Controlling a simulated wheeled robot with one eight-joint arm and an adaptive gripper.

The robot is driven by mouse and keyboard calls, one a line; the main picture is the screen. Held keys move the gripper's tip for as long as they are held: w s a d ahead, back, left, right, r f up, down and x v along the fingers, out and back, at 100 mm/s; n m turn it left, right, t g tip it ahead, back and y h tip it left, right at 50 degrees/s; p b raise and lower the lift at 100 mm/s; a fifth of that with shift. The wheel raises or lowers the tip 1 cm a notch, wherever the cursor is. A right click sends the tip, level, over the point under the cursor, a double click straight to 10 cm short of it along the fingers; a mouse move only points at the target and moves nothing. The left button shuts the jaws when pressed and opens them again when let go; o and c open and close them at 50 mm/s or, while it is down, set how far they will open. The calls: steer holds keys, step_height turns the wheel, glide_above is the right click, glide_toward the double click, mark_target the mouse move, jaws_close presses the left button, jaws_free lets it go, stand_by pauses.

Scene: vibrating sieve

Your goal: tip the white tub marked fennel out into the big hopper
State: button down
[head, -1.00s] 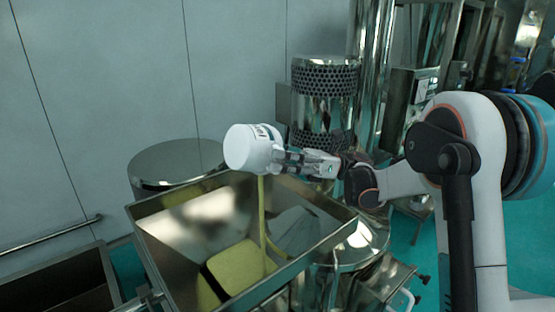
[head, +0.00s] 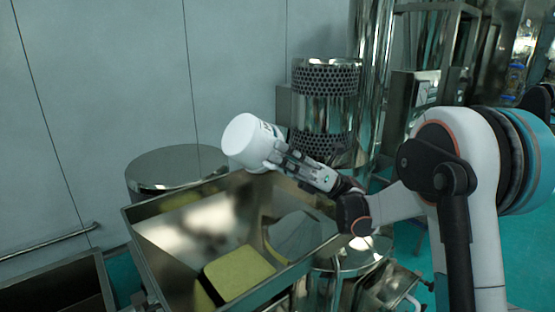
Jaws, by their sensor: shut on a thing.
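The white tub (head: 246,139) is held above the back rim of the big hopper (head: 160,250). It lies tilted on its side, its pale round base turned toward the camera and left. Its mouth and any marking on it cannot be read from here. My gripper (head: 279,157) is shut on the tub from the right. The hopper is an open steel box with sloping walls. No stream shows below the tub now.
A round steel drum (head: 175,165) stands behind the hopper. A perforated steel cylinder (head: 325,95) stands behind my gripper. A dark open trough (head: 60,290) is at the lower left. Steel frames and machinery fill the right background.

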steer(key=shift+m+t+y+b, duration=0.4)
steer(key=shift+m+y+b, duration=0.3)
steer(key=shift+y+b, duration=0.25)
steer(key=shift+r+n+g+h+p, duration=0.2)
steer(key=shift+n+g+h+p, duration=0.35)
steer(key=shift+h+p, duration=0.4)
steer(key=n+h+p, duration=0.2)
steer(key=h+p, duration=0.2)
steer(key=shift+p, duration=0.4)
steer(key=shift+f+n+h+p, duration=0.1)
steer(key=shift+n+h+p, duration=0.15)
steer(key=shift+h+p, duration=0.15)
steer(key=shift+f, duration=0.15)
steer(key=shift+t+p, duration=0.25)
steer(key=shift+p, duration=0.05)
